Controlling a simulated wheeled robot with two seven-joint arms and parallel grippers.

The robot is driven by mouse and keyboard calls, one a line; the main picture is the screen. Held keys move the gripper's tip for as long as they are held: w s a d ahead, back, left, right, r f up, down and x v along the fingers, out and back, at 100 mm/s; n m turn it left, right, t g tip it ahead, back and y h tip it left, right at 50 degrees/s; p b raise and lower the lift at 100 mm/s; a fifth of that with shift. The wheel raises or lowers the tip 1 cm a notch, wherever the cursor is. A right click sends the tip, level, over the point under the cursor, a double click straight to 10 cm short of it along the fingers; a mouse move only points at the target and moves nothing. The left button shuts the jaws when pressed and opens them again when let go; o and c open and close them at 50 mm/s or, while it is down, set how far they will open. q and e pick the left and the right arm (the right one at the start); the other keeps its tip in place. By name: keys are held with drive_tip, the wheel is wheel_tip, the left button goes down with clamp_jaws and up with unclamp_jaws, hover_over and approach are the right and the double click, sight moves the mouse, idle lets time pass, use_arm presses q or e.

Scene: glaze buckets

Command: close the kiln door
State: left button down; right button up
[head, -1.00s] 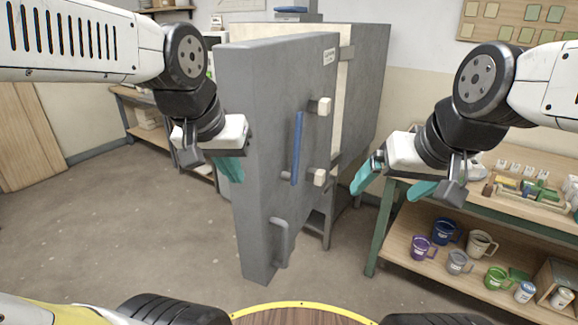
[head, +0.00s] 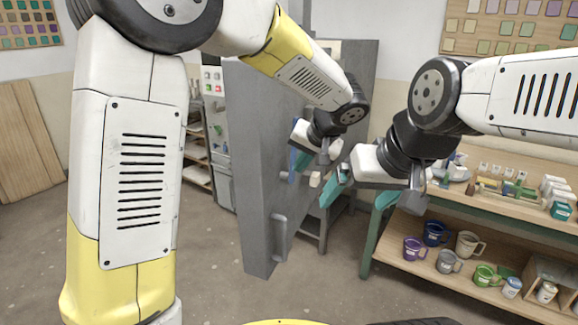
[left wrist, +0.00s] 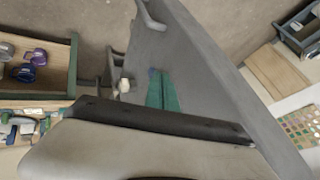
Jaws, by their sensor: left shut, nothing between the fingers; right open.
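The grey kiln door (head: 257,190) stands open, its thick edge towards me. That gripper is shut and empty, at the handle side of the door. In the left wrist view its teal fingers (left wrist: 162,90) show against the grey door face (left wrist: 185,60), with a bit of blue at their tips; I cannot tell whether they touch. The kiln body (head: 362,75) is behind, mostly hidden by the door and my left arm. My right gripper (head: 352,193) is open and empty, right of the door.
A wooden shelf bench (head: 400,262) with several mugs stands at the right, near my right arm. A shelf rack (head: 197,150) stands behind the door at the left. The floor (head: 215,285) left of the door is clear.

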sight(273, 182)
use_arm(q)
drive_tip(key=shift+w+a+f, duration=2.9)
drive_tip(key=shift+w+f, duration=0.05)
drive_tip(key=shift+f, duration=0.2)
drive_tip(key=shift+a, duration=0.1)
